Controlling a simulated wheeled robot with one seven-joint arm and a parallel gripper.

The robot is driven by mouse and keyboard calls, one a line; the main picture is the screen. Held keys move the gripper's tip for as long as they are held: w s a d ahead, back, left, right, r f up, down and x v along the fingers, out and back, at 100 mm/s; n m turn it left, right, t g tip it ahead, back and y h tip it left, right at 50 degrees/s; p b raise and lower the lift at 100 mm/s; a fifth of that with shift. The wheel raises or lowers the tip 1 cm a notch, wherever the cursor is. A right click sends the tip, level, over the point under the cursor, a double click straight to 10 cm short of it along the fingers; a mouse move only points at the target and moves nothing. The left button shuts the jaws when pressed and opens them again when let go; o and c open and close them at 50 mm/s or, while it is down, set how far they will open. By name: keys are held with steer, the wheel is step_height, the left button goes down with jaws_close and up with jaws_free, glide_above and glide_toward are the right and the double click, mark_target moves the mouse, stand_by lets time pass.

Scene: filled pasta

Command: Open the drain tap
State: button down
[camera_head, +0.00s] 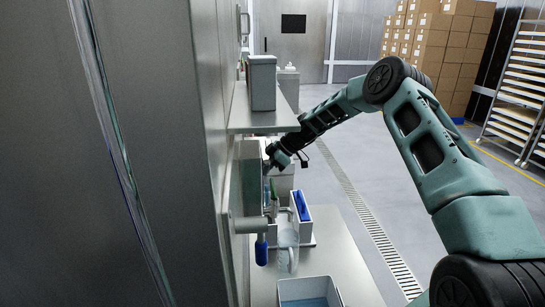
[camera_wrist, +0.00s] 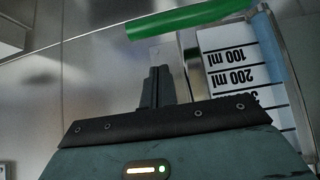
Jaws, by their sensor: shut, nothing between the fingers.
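My gripper (camera_wrist: 159,72) is shut and empty, its fingers pointing towards a metal wall panel. In the head view my gripper (camera_head: 272,158) is beside the steel wall, below a shelf. In the wrist view a green bar (camera_wrist: 190,15) crosses above my fingertips, apart from them. In the head view a green handle (camera_head: 274,190) shows below my gripper. A metal pipe stub (camera_head: 250,225) juts from the wall lower down, with a blue handle (camera_head: 261,250) hanging at it. I cannot tell which of these is the drain tap.
A measuring container (camera_wrist: 235,60) with ml marks stands right of my fingers. A clear jug (camera_head: 287,255) stands on the lower bench (camera_head: 345,265), near a blue-lined holder (camera_head: 302,207) and a tray (camera_head: 310,290). A grey bin (camera_head: 262,82) stands on the shelf (camera_head: 265,122) above.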

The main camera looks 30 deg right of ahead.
mark_target(272, 186)
steer(key=shift+s+d+f+p, duration=0.25)
steer(key=shift+d+f+p, duration=0.35)
steer(key=shift+p, duration=0.2)
steer(key=shift+s+d+f+p, duration=0.2)
steer(key=shift+d+f+p, duration=0.3)
steer(key=shift+f+p, duration=0.25)
steer(key=shift+d, duration=0.1)
